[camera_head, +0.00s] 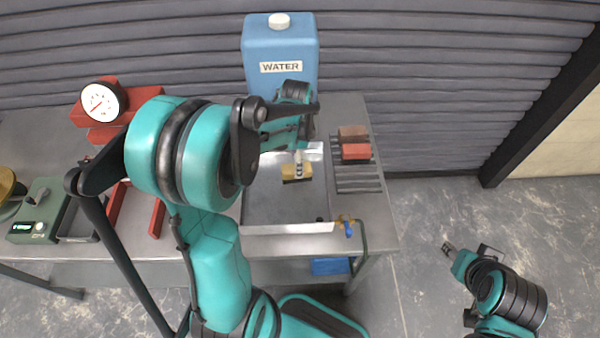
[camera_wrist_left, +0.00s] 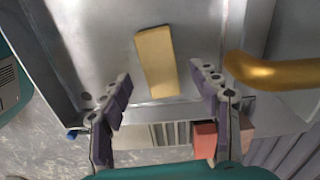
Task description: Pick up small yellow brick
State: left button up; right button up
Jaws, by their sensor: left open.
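The small yellow brick (camera_head: 297,175) lies in the shallow grey metal tub (camera_head: 282,207) on the bench. It also shows in the left wrist view (camera_wrist_left: 155,62), slightly tilted and lying flat on the tub floor. My left gripper (camera_head: 299,162) is above the brick, and the arm hides part of the area around it. In the left wrist view my left gripper (camera_wrist_left: 163,78) is open, with its fingers spread on either side of the brick's near end; the jaws hold nothing. My right gripper (camera_head: 448,249) hangs off the bench at the right; its jaws are too small to read.
A blue water container (camera_head: 281,48) stands behind the tub. A red brick (camera_head: 356,151) and a brownish brick (camera_head: 352,133) sit on the rack (camera_head: 358,180) to the right. A brass spout (camera_wrist_left: 275,72) is close to the gripper's right finger. A scale (camera_head: 32,225) stands at left.

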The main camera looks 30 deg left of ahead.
pick_arm(q)
notch_tip(320, 180, down, 5)
jog(key=shift+a+f+b, duration=0.1)
jog(key=shift+f+b, duration=0.05)
jog(key=shift+b, duration=0.85)
grip_shut()
